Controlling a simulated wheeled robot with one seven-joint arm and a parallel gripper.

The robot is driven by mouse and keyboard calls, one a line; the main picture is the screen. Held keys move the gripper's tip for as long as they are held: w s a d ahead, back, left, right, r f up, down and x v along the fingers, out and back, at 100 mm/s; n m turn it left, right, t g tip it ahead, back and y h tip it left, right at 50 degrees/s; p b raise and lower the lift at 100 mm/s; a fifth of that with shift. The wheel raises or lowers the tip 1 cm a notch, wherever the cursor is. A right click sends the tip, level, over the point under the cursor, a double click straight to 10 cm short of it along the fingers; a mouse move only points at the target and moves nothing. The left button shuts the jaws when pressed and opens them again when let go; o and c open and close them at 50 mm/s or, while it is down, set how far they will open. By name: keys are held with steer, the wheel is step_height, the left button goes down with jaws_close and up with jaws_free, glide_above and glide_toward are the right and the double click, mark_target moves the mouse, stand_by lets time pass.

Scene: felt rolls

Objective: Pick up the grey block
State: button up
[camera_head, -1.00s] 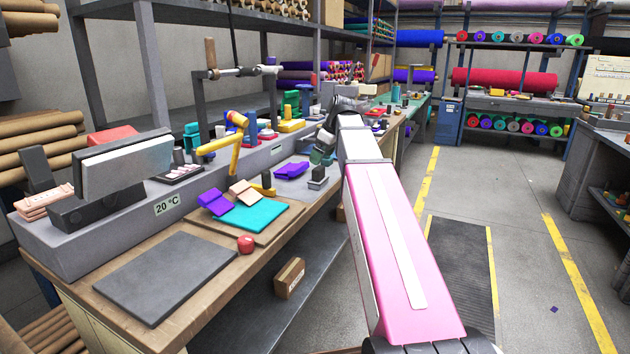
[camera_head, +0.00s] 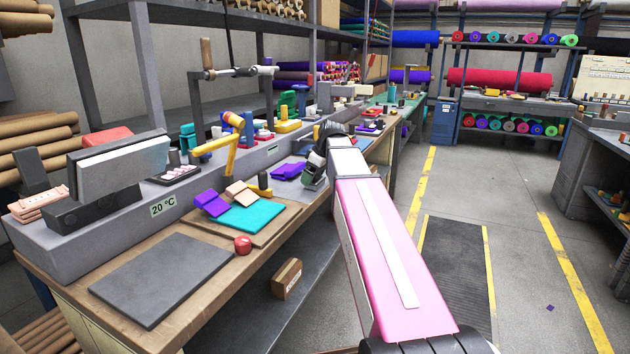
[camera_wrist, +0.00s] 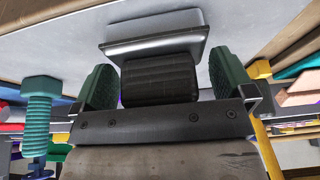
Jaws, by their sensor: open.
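The grey block (camera_wrist: 155,38) fills the top middle of the wrist view, a light grey slab with a dark ribbed part (camera_wrist: 159,80) on it. My gripper (camera_wrist: 160,72) is open, with one green finger pad on each side of the dark part. I cannot tell whether either pad touches it. In the head view my gripper (camera_head: 314,176) is low at the workbench's right edge, and it largely hides the block.
A purple piece (camera_head: 288,171) lies just left of my gripper on the grey mat. A yellow lever (camera_head: 222,152), a teal sheet (camera_head: 252,217) and a red round object (camera_head: 243,245) are further left. The floor aisle (camera_head: 520,250) is open on the right.

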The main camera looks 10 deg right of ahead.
steer(key=c, duration=0.9)
steer(key=shift+r, duration=0.1)
steer(key=shift+r, duration=0.45)
step_height(320, 180, up, 4)
steer(key=shift+a+f, duration=0.1)
steer(key=shift+f, duration=0.15)
steer(key=s+a+r, duration=0.6)
steer(key=s+a, duration=0.1)
steer(key=a, duration=0.2)
steer(key=shift+r, duration=0.25)
